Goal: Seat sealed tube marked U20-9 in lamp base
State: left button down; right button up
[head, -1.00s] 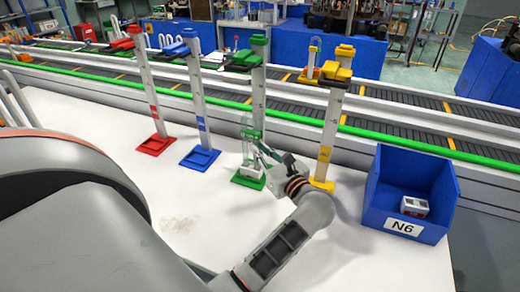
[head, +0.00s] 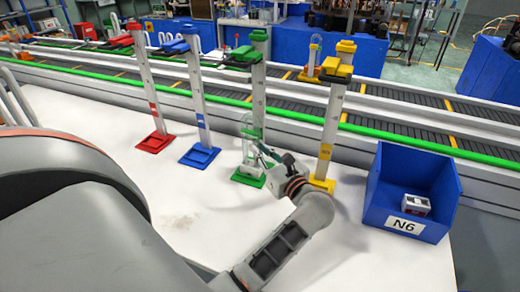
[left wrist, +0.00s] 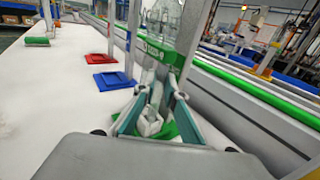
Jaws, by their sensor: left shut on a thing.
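A clear glass tube (head: 249,127) stands roughly upright at the green stand (head: 258,90). In the left wrist view the tube (left wrist: 162,18) has a green label band (left wrist: 160,50) whose partly readable marking ends in "-9". My left gripper (head: 262,156) is shut on the tube, low on the stand just above its green foot (head: 248,180). My right gripper is not seen.
Red (head: 155,142), blue (head: 200,156) and yellow (head: 322,184) stand feet flank the green one on the white table (head: 200,225). A blue bin marked N6 (head: 375,205) holds a small box (head: 416,204) at right. A conveyor (head: 390,122) runs behind.

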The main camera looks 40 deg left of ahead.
pick_arm(q)
jog(key=c, duration=2)
grip_release()
jog(key=shift+d, duration=0.1)
